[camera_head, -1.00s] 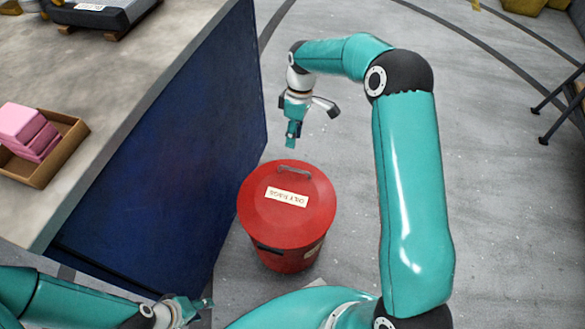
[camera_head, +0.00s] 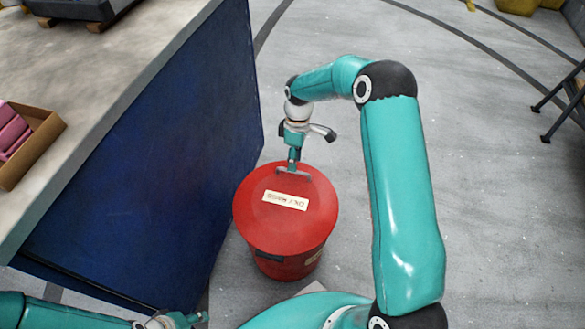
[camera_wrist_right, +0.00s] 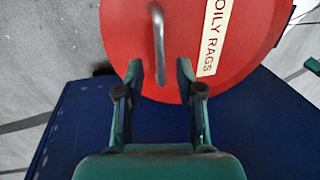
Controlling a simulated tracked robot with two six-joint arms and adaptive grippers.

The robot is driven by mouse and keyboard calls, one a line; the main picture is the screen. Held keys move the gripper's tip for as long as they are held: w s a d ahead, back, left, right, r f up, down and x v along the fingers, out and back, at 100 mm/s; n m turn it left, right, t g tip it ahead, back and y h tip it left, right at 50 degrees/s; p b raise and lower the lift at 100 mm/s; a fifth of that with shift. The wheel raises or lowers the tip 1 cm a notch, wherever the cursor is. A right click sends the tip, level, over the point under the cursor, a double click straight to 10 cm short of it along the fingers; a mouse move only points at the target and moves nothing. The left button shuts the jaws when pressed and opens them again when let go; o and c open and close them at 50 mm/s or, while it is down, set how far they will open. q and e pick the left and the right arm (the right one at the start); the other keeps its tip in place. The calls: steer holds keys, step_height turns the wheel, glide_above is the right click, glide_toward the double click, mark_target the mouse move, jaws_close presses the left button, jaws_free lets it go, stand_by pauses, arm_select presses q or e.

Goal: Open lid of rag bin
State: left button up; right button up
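The red rag bin (camera_head: 285,262) stands on the floor beside the blue bench side. Its round red lid (camera_head: 260,215) lies down on it, with an "OILY RAGS" label and a grey metal handle (camera_head: 293,174) near the far rim. My right gripper (camera_head: 293,166) is at the handle, pointing down. In the right wrist view its two fingers (camera_wrist_right: 160,70) are apart, and the near end of the handle (camera_wrist_right: 158,35) shows between their tips; I cannot tell whether they touch it. My left gripper (camera_head: 188,319) is low at the bottom edge, too small to read.
The workbench (camera_head: 95,90) with its blue side panel (camera_head: 165,150) stands close to the left of the bin. A tray (camera_head: 40,145) with pink blocks lies on it. The floor right of the bin is open, apart from my right arm.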

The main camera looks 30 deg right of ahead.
steer(key=shift+s+a+f, duration=0.1)
steer(key=shift+f, duration=0.65)
steer(key=shift+s+a+f, duration=0.1)
steer(key=shift+f, duration=0.6)
jaws_close()
